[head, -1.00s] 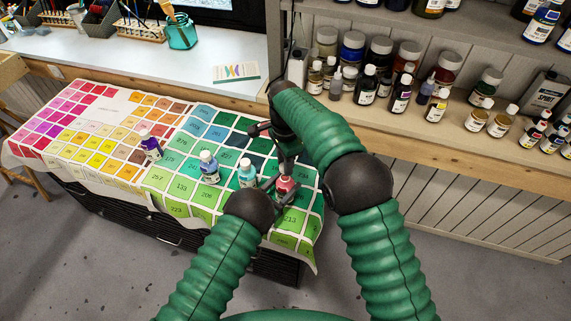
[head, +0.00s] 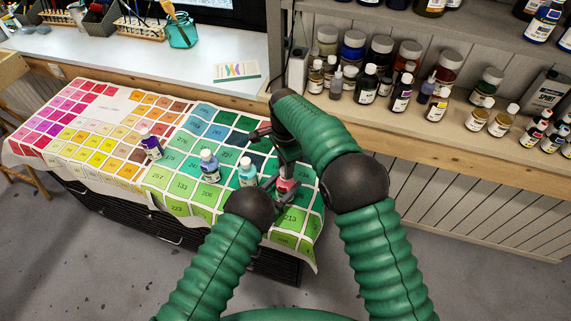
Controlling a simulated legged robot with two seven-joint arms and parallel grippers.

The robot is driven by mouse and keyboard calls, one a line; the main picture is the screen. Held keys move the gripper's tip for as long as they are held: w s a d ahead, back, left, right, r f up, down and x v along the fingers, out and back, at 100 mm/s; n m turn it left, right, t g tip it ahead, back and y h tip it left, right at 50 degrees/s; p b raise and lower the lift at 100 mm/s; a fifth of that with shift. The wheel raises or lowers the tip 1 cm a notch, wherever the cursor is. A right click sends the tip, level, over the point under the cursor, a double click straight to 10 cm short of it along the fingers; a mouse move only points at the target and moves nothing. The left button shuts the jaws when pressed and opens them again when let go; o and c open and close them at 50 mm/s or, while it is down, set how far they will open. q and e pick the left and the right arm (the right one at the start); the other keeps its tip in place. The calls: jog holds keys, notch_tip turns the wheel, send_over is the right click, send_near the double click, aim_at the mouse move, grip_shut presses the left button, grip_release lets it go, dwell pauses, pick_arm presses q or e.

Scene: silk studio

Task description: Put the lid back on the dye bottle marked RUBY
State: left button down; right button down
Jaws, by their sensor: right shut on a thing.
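A small bottle with red dye (head: 285,187) stands near the right end of the colour chart; its marking is too small to read. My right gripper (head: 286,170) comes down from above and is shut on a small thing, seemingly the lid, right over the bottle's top. The fingers largely hide the lid, so I cannot tell whether it touches the neck. My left gripper (head: 277,197) is low beside the red bottle, partly hidden behind its own dark wrist. Its fingers are close to the bottle, but their grip is unclear.
A teal bottle (head: 247,174), a blue bottle (head: 209,168) and a purple bottle (head: 151,145) stand to the left on the colour chart (head: 120,112). Shelves with many bottles (head: 367,85) are at the right. A white counter (head: 120,62) lies behind.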

jog(key=shift+f, duration=0.6)
dwell(0.4)
jog(key=m, duration=1.6)
jog(key=shift+a, duration=0.1)
jog(key=c, duration=1.1)
grip_release()
jog(key=shift+r, duration=2.25)
